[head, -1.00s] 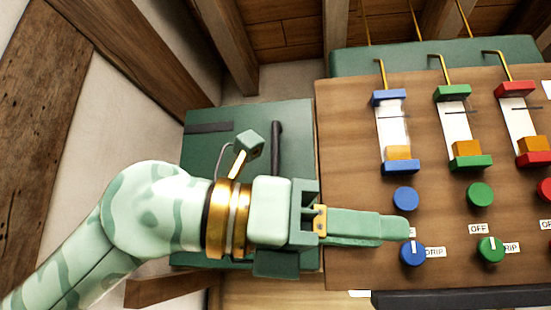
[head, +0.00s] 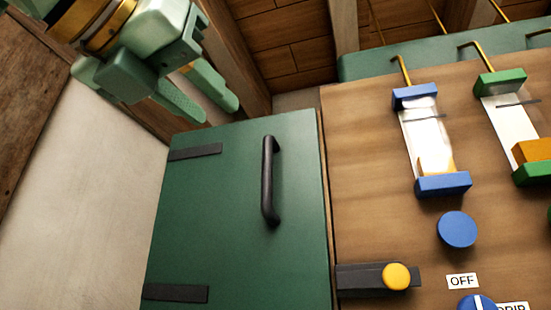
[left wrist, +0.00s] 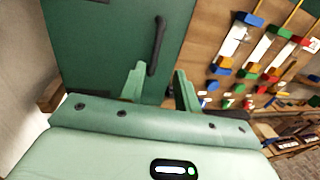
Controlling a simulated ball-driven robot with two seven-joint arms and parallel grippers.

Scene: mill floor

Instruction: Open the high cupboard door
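The cupboard door (head: 230,230) is a green panel with dark hinge straps on its left side. It looks shut. Its black bar handle (head: 268,180) stands upright near the right edge. My left gripper (head: 208,105) is at the upper left of the head view, above and left of the handle, with its two fingers apart and nothing between them. In the left wrist view the door (left wrist: 100,50) and the handle (left wrist: 156,45) lie beyond the open fingers (left wrist: 160,80), apart from them. My right gripper is not in view.
A wooden panel (head: 370,200) right of the door carries blue and green gauges, a blue button (head: 457,230) and labels. A yellow knob on a dark latch bar (head: 350,277) sits beside the door's lower right edge. Wooden beams and a pale wall (head: 80,200) are at the left.

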